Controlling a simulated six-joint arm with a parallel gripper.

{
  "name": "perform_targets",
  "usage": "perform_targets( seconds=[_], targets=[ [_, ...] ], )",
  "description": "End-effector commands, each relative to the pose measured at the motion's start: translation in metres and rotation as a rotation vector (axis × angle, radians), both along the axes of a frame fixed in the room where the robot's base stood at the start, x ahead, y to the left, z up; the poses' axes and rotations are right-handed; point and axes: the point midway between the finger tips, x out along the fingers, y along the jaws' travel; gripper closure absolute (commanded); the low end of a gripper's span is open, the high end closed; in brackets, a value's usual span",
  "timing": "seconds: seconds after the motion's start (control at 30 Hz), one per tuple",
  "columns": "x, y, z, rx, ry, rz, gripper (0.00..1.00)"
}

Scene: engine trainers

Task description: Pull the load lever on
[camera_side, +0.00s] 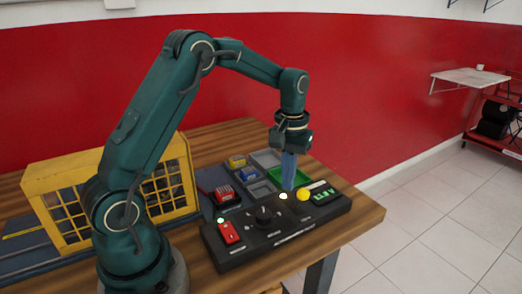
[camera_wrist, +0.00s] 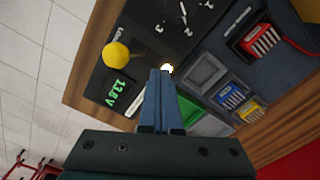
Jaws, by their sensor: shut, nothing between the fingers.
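The load lever shows as a yellow ball knob (camera_side: 303,194) on the right part of the black control panel (camera_side: 240,253). The knob (camera_wrist: 117,55) also shows in the wrist view, left of my fingertips, beside a partly readable "Load" label. My gripper (camera_side: 288,187) points down over the panel, just left of the knob in the side view. In the wrist view my gripper (camera_wrist: 160,73) has its blue fingers together with nothing between them. A gap shows between fingers and knob there. A lit lamp (camera_wrist: 167,68) is at the fingertips.
A green display (camera_wrist: 119,90) reads about 13.8V near the knob. A red switch (camera_side: 228,232) and a black dial (camera_side: 264,213) sit further left on the panel. Trays with red, blue and yellow blocks (camera_side: 237,161) lie behind. A yellow cage (camera_side: 60,185) stands at left.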

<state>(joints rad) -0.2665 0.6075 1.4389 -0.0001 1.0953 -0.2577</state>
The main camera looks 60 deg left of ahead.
Motion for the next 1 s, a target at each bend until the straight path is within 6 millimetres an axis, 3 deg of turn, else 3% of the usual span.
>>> perform_targets(
  seconds=[0.17,1.0],
  targets=[
    [0.000,0.002,0.005,0.001,-0.001,-0.001,1.00],
    [0.000,0.001,0.067,0.001,-0.002,-0.001,1.00]
  ],
)
